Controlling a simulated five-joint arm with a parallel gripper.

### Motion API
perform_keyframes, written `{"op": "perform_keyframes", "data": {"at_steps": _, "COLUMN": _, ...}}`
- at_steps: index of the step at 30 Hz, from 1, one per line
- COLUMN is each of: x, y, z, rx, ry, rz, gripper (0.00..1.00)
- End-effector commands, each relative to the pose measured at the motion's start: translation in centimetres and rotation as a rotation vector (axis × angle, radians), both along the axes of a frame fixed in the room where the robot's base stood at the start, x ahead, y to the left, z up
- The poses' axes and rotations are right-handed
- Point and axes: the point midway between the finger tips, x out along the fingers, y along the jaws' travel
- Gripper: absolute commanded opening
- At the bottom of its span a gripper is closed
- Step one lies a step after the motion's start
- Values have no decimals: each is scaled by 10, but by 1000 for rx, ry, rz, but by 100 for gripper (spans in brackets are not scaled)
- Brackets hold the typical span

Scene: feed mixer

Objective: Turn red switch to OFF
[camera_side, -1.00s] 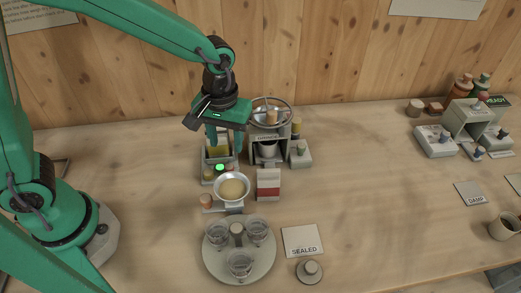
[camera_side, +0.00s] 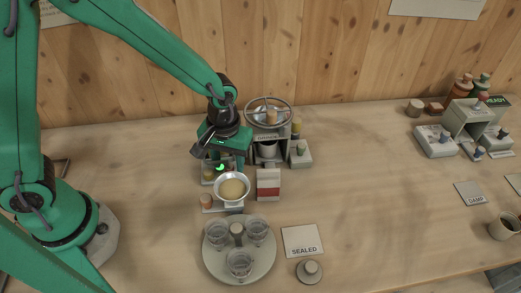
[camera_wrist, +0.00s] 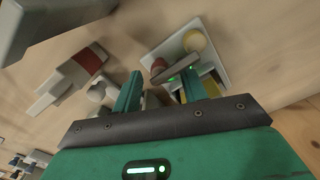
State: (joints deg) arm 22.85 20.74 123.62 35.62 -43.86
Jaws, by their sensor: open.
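Contact cannot be told. In the side view my gripper (camera_side: 222,158) is low over the left part of the mixer, where a green light (camera_side: 220,167) glows. The switch is mostly hidden there by my gripper.
A bowl of meal (camera_side: 232,188) stands right in front of my gripper. A round tray (camera_side: 210,262) holds glasses. The table's middle right is clear.

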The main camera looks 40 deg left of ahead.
Motion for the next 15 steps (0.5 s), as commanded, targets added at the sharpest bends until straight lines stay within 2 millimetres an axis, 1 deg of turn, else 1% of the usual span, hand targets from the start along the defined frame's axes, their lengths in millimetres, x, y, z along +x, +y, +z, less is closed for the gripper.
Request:
{"op": "perform_keyframes", "data": {"at_steps": 3, "x": 0, "y": 0, "z": -3, "rx": 1, "ry": 1, "rz": 0, "gripper": 43}}
{"op": "perform_keyframes", "data": {"at_steps": 10, "x": 0, "y": 0, "z": -4, "rx": 1, "ry": 1, "rz": 0, "gripper": 43}}
{"op": "perform_keyframes", "data": {"at_steps": 11, "x": 0, "y": 0, "z": -4, "rx": 0, "ry": 1, "rz": 0, "gripper": 39}}
{"op": "perform_keyframes", "data": {"at_steps": 15, "x": 0, "y": 0, "z": -3, "rx": 0, "ry": 0, "rz": 0, "gripper": 11}}
